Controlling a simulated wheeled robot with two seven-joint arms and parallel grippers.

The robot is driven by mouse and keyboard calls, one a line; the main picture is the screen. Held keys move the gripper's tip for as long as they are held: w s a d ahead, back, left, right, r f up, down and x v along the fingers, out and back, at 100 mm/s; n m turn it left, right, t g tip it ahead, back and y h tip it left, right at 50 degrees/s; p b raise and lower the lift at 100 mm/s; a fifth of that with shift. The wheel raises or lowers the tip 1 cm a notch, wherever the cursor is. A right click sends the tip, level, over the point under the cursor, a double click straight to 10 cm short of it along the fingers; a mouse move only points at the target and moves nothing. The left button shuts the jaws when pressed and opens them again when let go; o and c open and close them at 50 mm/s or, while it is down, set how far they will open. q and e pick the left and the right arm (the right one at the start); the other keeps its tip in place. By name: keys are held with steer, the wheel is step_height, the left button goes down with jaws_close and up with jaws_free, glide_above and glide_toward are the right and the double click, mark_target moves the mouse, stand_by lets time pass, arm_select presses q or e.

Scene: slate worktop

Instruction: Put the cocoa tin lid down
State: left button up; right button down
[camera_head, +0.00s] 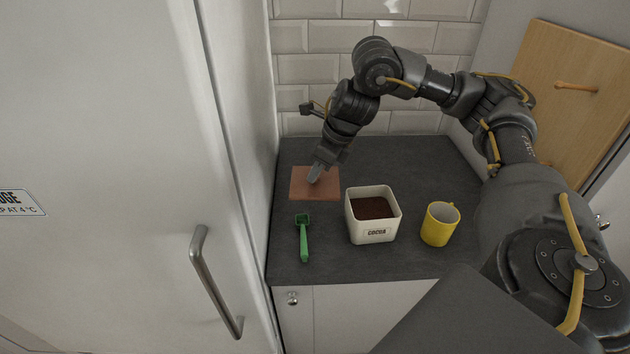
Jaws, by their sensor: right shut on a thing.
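The cocoa tin (372,230) is a cream square tin, open at the top, with brown powder inside and a COCOA label on its front. A flat reddish-brown square, which I take to be the lid (298,190), is at the back left of the tin. My right gripper (314,179) points down at its middle and is shut on it, though the grip point is small and partly hidden by the fingers. The lid looks level and at or very near the worktop; I cannot tell whether it touches. My left gripper is not in view.
A green scoop (304,238) lies on the slate worktop (335,262) left of the tin. A yellow mug (439,224) stands right of the tin. A tall white fridge (120,150) borders the left, a tiled wall the back. A wooden board (570,95) leans at the right.

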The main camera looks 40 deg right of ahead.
steer(key=w+d+f, duration=0.2)
steer(key=w, duration=0.1)
steer(key=w+d+f, duration=0.3)
steer(key=w+d+f+b, duration=0.1)
steer(key=w+d+f, duration=0.1)
steer(key=f, duration=0.1)
steer(key=shift+w+d+f, duration=0.2)
steer(key=shift+w, duration=0.2)
steer(key=shift+w+d+f, duration=0.1)
steer(key=shift+w+f, duration=0.1)
steer(key=shift+d+f, duration=0.1)
steer(key=shift+w+d+f, duration=0.1)
steer(key=shift+w+f, duration=0.05)
steer(key=shift+f, duration=0.15)
step_height(320, 180, down, 2)
steer(key=shift+f+p, duration=0.1)
steer(key=shift+p, duration=0.5)
steer(key=shift+w+f, duration=0.1)
steer(key=shift+f, duration=0.35)
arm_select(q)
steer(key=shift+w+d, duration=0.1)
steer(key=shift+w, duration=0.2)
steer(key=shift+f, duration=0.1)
